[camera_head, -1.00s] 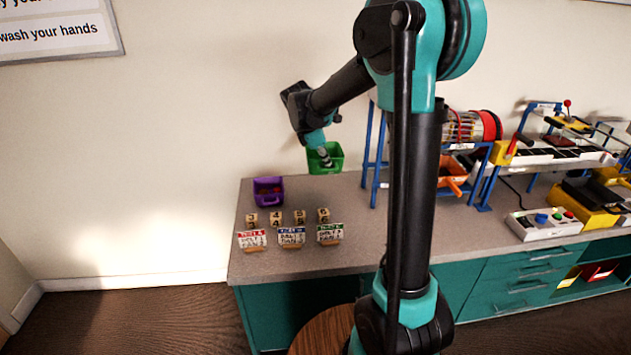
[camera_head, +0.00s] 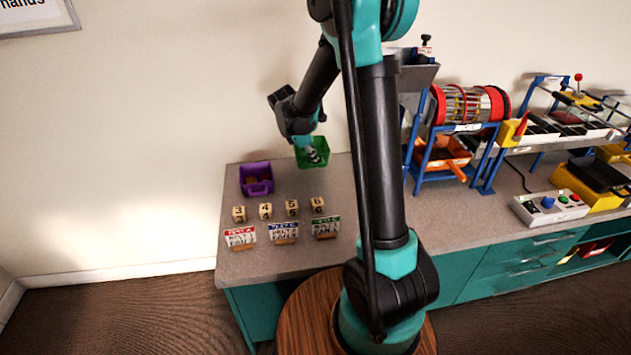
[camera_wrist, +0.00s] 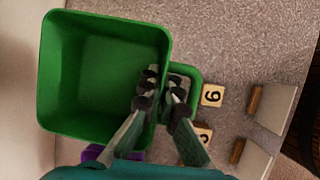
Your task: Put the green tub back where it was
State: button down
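The green tub (camera_head: 320,148) is at the back of the counter, right of the purple tub (camera_head: 256,179). In the wrist view the green tub (camera_wrist: 95,75) looks empty, with a small handle loop on its right side. My gripper (camera_wrist: 164,92) has one finger inside the tub and one outside, closed across the wall by the handle. In the head view my gripper (camera_head: 316,155) is at the tub's front side. I cannot tell whether the tub's base touches the counter or hangs just above it.
Several number blocks (camera_head: 265,211) stand in a row on the counter (camera_head: 240,270), with several label cards (camera_head: 283,232) before them. A blue-framed drum machine (camera_head: 465,108) with an orange bin (camera_head: 440,153) stands to the right. The wall is close behind.

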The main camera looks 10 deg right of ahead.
notch_tip(320, 180, down, 9)
jog(key=shift+f, duration=0.1)
dwell(0.4)
jog(key=shift+f, duration=0.1)
jog(key=c, duration=1.7)
grip_release()
